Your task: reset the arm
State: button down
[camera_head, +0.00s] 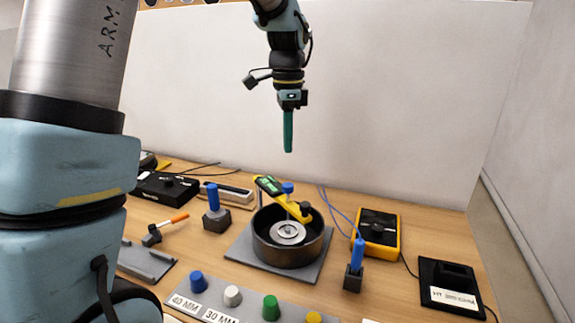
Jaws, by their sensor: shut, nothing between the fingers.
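My gripper (288,148) hangs pointing down from my arm, high above the bench and in front of the pale wall. Its green fingers are shut together, and nothing is between them. It is clear of everything on the bench. A round dark pot (265,245) stands below it on a grey plate, with a metal disc inside and a yellow and green device across its rim.
Blue-handled tools stand left (213,198) and right (357,255) of the pot. A yellow box (380,228) and a black holder (450,285) are at right. Several coloured knobs line a labelled grey strip (250,317) in front. Air around my gripper is free.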

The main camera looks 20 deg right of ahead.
jog(key=s+a+f+n+b, duration=0.1)
jog(key=a+f+n, duration=0.3)
jog(key=a, duration=0.5)
jog(key=s+a+f+n+t+b, duration=0.1)
jog(key=s+a+f+n, duration=0.3)
jog(key=a+n, duration=0.4)
jog(key=s+a+f+n, duration=0.2)
jog(key=a+n, duration=0.5)
jog(key=a, duration=0.4)
jog(key=shift+s+a+f+t+b, duration=0.3)
jog(key=shift+s+a+f+b, duration=0.1)
jog(key=shift+f, duration=0.5)
jog(key=shift+w, duration=0.1)
